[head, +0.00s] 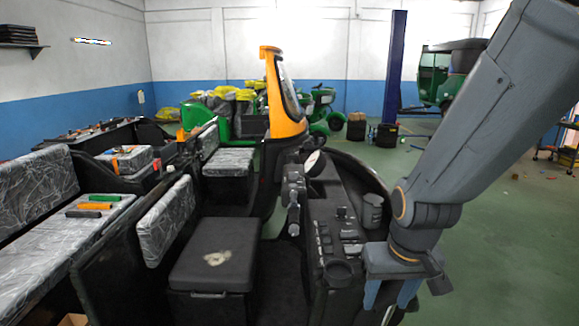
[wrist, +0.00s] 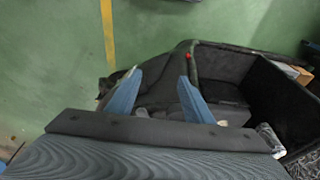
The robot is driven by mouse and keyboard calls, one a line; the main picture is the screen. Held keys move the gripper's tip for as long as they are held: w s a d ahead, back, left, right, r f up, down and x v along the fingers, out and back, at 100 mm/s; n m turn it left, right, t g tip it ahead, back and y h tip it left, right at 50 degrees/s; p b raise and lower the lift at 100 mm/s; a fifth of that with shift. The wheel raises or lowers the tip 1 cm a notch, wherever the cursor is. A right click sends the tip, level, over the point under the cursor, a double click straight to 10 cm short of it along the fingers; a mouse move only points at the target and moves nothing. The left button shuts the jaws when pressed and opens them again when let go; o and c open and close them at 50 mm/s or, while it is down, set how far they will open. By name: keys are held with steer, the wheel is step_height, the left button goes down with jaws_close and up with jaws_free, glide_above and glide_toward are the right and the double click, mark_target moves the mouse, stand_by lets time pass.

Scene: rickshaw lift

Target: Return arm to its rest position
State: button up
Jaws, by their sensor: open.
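My gripper (head: 391,296) hangs at the lower right in the head view, below my grey arm, pointing down beside the black dashboard (head: 335,225) of the rickshaw. In the wrist view the two blue fingers of my gripper (wrist: 158,88) stand apart with nothing between them. A dark rickshaw body (wrist: 232,75) lies below and beyond the fingers in that view. The fingertips' lower ends are cut off by the head view's bottom edge.
A black seat box (head: 215,255) and wrapped seats (head: 35,187) stand to the left. An orange windshield frame (head: 283,100) rises behind the dashboard. A blue pillar (head: 394,65) and a green rickshaw (head: 440,70) stand farther back. Green floor (head: 500,240) at right is mostly clear.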

step_height(320, 180, down, 11)
steer(key=g+b, duration=0.1)
steer(key=b, duration=0.9)
steer(key=shift+f, duration=0.2)
steer(key=shift+w, duration=0.1)
